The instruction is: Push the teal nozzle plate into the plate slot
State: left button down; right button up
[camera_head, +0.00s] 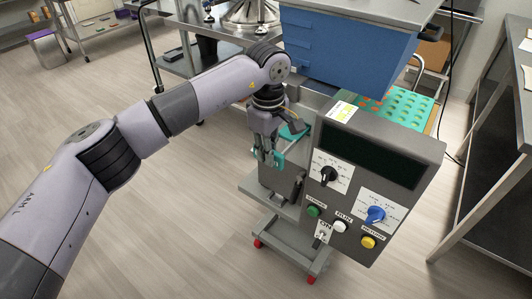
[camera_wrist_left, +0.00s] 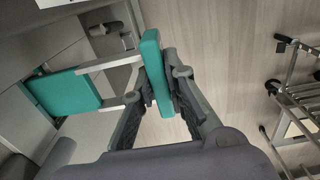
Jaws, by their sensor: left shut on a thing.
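The teal nozzle plate is a flat teal panel (camera_wrist_left: 66,94) joined by two pale grey rods to a thick teal handle bar (camera_wrist_left: 152,62). In the head view the handle (camera_head: 279,158) is at the left side of the depositor, and part of the teal panel (camera_head: 293,131) shows behind my gripper. My left gripper (camera_head: 267,157) is shut on the handle bar, a finger on each side of it in the left wrist view. The panel's far edge is at the grey machine frame (camera_wrist_left: 37,122). The slot opening itself is not clear. My right gripper is not in view.
The grey depositor's control panel (camera_head: 372,158), with knobs and coloured buttons, stands just right of my gripper. A blue hopper (camera_head: 345,50) is above. A teal mould tray (camera_head: 398,108) lies behind the panel. The floor to the left is open.

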pick_arm(q)
jog(key=w+d, duration=0.1)
jog(key=w, duration=0.1)
jog(key=w+d, duration=0.2)
jog(key=shift+d, duration=0.1)
dwell(1.0)
jog(key=c, duration=1.5)
grip_release()
jog(key=shift+c, duration=0.2)
notch_tip(320, 180, up, 12)
jog(key=shift+s, duration=0.15)
